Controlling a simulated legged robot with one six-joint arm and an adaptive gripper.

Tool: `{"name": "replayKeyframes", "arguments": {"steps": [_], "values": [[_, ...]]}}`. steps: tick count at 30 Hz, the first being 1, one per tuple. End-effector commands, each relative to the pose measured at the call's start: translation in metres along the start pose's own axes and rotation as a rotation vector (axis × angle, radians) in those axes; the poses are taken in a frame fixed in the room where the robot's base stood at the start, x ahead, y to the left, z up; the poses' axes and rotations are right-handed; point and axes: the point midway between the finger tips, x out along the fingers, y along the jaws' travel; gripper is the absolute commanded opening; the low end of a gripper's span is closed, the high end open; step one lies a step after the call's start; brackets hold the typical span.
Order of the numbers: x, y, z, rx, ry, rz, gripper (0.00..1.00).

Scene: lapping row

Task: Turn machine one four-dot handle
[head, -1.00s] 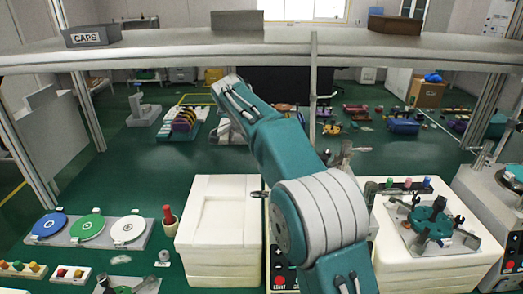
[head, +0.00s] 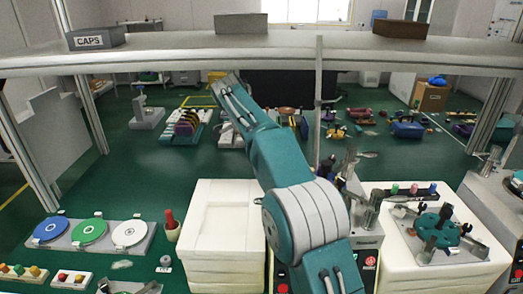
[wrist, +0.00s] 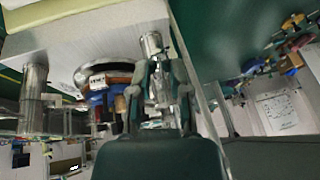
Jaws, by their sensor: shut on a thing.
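In the wrist view my gripper (wrist: 158,92) is shut on a bright metal handle (wrist: 152,46), whose rounded end shows between and just beyond the fingertips. The dots on the handle cannot be made out. Beside the fingers is a dark round machine part with blue and orange pieces (wrist: 99,82). In the head view my teal arm hides much of the machine (head: 368,242) behind it; its grey front with a red button shows to the right of the arm. I cannot make out the fingertips clearly there.
A white block (head: 217,225) stands left of the arm. Another white machine base (head: 418,268) with a green star-shaped knob (head: 437,226) stands at right. Blue, green and white discs (head: 131,233) lie at left. A shelf (head: 200,50) spans above, with posts at both sides.

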Motion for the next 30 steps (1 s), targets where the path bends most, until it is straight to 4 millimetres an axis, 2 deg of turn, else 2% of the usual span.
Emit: {"name": "replayKeyframes", "arguments": {"steps": [1, 2, 3, 4, 16, 25, 30], "values": [[0.003, 0.000, 0.004, -0.005, -0.003, 0.002, 0.00], [0.003, 0.000, 0.004, -0.005, -0.003, 0.002, 0.37], [0.003, 0.000, 0.004, -0.005, -0.003, 0.002, 0.55], [0.002, 0.000, 0.003, -0.005, -0.003, 0.001, 0.58], [-0.001, 0.000, -0.001, -0.001, -0.002, -0.002, 0.58], [-0.031, -0.001, 0.007, -0.003, 0.000, -0.003, 0.58], [-0.046, 0.016, 0.040, -0.009, 0.000, -0.002, 0.58]]}}
